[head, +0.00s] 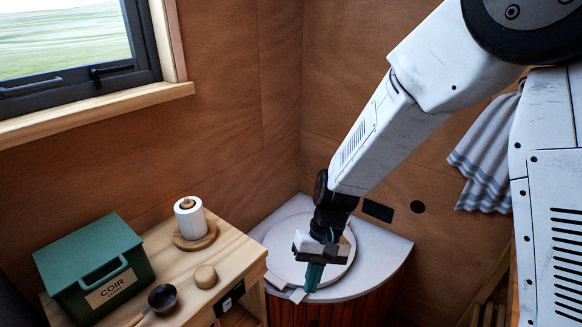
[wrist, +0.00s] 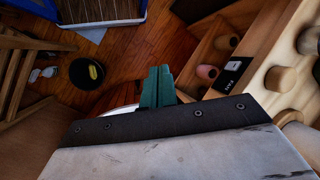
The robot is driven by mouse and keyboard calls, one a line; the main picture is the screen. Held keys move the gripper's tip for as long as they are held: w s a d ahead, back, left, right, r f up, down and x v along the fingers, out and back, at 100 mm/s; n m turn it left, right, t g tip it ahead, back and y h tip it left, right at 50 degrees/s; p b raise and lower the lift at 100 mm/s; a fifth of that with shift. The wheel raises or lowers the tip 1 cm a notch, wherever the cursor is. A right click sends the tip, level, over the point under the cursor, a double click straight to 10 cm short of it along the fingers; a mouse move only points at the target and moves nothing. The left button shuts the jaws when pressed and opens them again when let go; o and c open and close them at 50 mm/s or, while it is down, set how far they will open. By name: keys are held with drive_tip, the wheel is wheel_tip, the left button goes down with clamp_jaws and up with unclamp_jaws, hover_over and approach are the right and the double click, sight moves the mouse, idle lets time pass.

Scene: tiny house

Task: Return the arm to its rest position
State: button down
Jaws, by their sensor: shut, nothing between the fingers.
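My white arm reaches down from the upper right in the head view. My gripper (head: 314,278) hangs at its end with green fingers, over the front part of the white corner counter with a round lid (head: 285,238). In the wrist view, the green fingers of my gripper (wrist: 157,84) are together and hold nothing. The head view does not show clearly whether the fingertips touch the counter's front edge.
A wooden shelf unit (head: 232,257) stands left of the counter. It bears a green COIR box (head: 97,268), a paper roll (head: 190,217), a dark scoop (head: 162,298) and a small round wooden piece (head: 205,276). A striped towel (head: 485,150) hangs at right. The wrist view shows wooden floor (wrist: 140,62) and a black bowl (wrist: 87,73).

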drive_tip(key=s+d+r+m+t+h, duration=0.1)
drive_tip(key=s+d+r+t, duration=0.1)
drive_tip(key=s+d+r, duration=0.6)
drive_tip(key=s+d+r+m+t+h, duration=0.1)
drive_tip(key=s+d+r+t, duration=0.2)
drive_tip(key=s+d+r, duration=0.5)
drive_tip(key=d+r, duration=0.6)
drive_tip(key=shift+r+h, duration=0.2)
drive_tip(key=shift+h, duration=0.1)
